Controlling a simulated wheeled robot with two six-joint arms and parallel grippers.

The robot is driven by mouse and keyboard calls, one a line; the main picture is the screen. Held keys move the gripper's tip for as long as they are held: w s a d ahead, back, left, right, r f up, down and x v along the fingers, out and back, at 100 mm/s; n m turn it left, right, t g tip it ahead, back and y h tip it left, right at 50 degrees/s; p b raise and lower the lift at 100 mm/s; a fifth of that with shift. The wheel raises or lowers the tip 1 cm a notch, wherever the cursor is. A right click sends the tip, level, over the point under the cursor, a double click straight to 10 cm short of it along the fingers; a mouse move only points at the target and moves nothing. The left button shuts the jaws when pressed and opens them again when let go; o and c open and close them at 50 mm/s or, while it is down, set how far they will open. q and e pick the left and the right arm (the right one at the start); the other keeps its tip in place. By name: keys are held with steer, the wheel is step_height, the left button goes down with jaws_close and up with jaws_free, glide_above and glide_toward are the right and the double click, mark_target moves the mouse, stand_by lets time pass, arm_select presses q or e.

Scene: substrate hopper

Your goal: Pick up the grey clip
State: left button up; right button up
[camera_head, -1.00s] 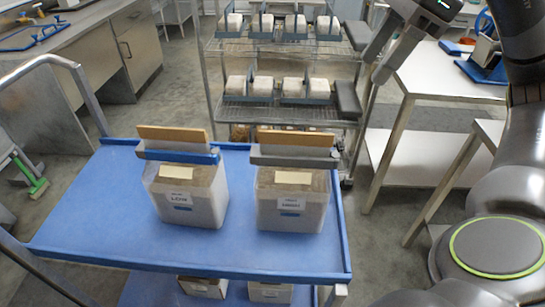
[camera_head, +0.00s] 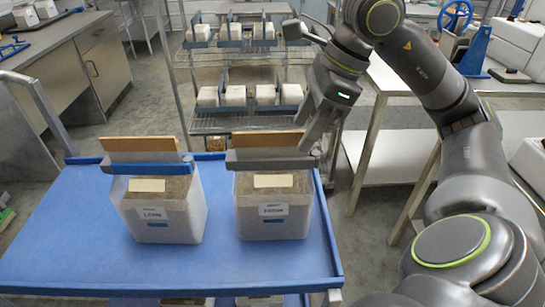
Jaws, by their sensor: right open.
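The grey clip (camera_head: 275,164) lies across the top rear of the right white bin, in front of an upright brown board (camera_head: 265,139). The right white bin (camera_head: 273,216) stands on the blue cart top and carries a label. My right gripper (camera_head: 315,136) is open and empty, its fingers pointing down. In the picture it is just above and to the right of the clip's right end, apart from it as far as I can see. The fingers overlap partly. My left gripper is out of view.
A left white bin (camera_head: 163,216) with a blue clip (camera_head: 147,169) and brown board stands beside the right one. The blue cart (camera_head: 60,243) has free room at its left. A wire rack (camera_head: 236,123) with several small white containers stands behind. A white table (camera_head: 383,155) is at right.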

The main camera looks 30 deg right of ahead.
mark_target(295, 137)
steer(key=shift+w+a+f+p, duration=0.2)
steer(key=shift+a+f+p, duration=0.1)
steer(key=shift+a+f, duration=0.5)
steer(key=shift+w+a+f+p, duration=0.25)
steer(key=shift+a+f, duration=0.2)
steer(key=shift+f, duration=0.5)
steer(key=shift+w+a+f, duration=0.1)
steer(key=shift+f, duration=0.5)
steer(key=c, duration=1.1)
steer(key=shift+o, duration=0.2)
steer(key=shift+r, duration=0.15)
step_height(295, 137, up, 5)
steer(key=shift+f, duration=0.2)
step_height(295, 137, up, 4)
steer(key=p, duration=0.2)
steer(key=shift+f+p, duration=0.25)
steer(key=shift+p, duration=0.05)
step_height(295, 137, up, 9)
steer(key=p, duration=0.8)
steer(key=shift+f+p, duration=0.15)
steer(key=shift+p, duration=0.25)
